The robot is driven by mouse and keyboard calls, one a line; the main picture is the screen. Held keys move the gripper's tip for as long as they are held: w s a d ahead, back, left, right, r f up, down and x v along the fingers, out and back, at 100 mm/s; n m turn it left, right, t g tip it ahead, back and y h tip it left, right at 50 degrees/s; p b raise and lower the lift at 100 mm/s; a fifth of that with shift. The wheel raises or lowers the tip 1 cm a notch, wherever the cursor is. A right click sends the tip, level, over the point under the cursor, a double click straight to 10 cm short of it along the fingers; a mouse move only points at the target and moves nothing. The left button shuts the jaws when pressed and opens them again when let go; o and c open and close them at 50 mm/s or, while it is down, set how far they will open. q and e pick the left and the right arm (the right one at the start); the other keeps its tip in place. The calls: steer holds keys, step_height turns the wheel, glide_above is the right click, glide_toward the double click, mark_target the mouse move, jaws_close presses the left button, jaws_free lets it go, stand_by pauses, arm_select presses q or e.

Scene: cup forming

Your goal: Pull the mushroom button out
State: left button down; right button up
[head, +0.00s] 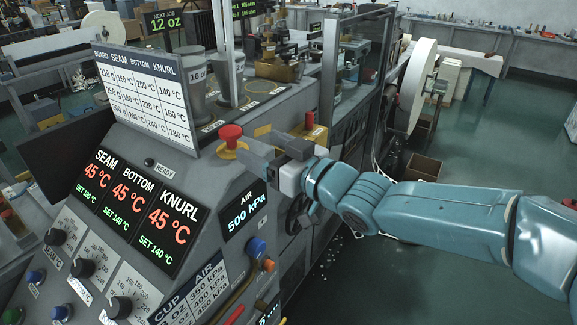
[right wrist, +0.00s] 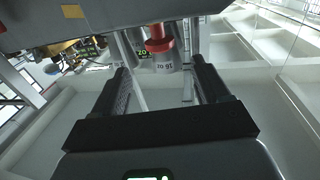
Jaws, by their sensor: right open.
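The red mushroom button (head: 231,132) stands on a yellow base on the grey console's upper right part. My right gripper (head: 256,153) is just to the right of it, with its fingers pointing left toward it. In the right wrist view the button (right wrist: 158,42) shows ahead, between the two open fingertips (right wrist: 160,65). The fingers look apart from the red cap, and nothing is held. Whether a finger touches the yellow base cannot be told. My left gripper is not in view.
The console's temperature displays (head: 137,209) and knobs (head: 83,268) lie to the left and below. A printed settings board (head: 145,97) stands behind left of the button. A second red button (head: 309,120) on a yellow box is behind my gripper. Open floor (head: 470,150) lies right.

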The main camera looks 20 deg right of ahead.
steer(key=v, duration=0.6)
steer(key=shift+s, duration=0.1)
stand_by(0.4)
